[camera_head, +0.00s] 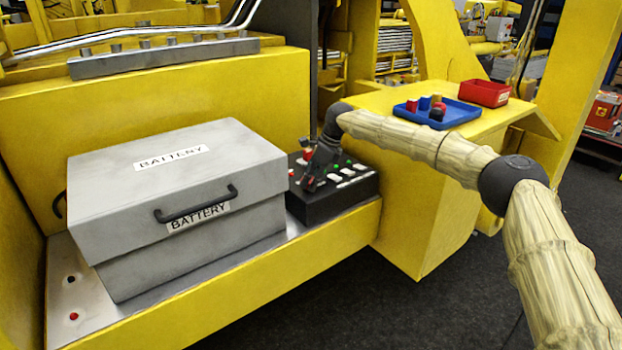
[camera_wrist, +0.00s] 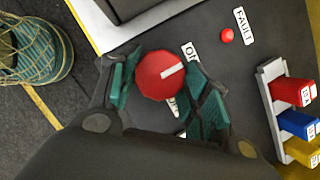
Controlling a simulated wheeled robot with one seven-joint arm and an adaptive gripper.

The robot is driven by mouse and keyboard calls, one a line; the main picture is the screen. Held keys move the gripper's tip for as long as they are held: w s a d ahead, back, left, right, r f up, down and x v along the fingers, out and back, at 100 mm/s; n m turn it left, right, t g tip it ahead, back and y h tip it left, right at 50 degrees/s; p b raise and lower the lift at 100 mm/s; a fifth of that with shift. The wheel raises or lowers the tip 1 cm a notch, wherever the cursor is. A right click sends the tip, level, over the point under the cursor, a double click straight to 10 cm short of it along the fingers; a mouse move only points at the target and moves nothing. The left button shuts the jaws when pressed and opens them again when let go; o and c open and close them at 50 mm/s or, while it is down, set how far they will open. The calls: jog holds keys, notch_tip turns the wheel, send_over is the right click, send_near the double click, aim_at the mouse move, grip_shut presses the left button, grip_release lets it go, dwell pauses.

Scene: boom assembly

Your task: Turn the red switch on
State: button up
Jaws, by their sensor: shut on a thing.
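The red switch (camera_wrist: 160,76) is a round red knob with a white pointer line, on the dark control panel. In the wrist view its pointer line slants up to the right, toward a partly covered white label (camera_wrist: 189,50). My gripper (camera_wrist: 160,80) has one finger on each side of the knob and is shut on it. In the head view my gripper (camera_head: 312,178) reaches down over the left part of the black control box (camera_head: 335,205); the knob there is largely hidden by my fingers.
In the wrist view a red FAULT light (camera_wrist: 227,35) and red, blue and yellow blocks (camera_wrist: 298,123) are on the panel. A grey battery box (camera_head: 180,195) stands close to the left of the control box. A blue tray (camera_head: 455,120) and red bin (camera_head: 485,93) are at the right.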

jog(key=o, duration=1)
jog(key=v, duration=1.2)
jog(key=shift+d, duration=0.1)
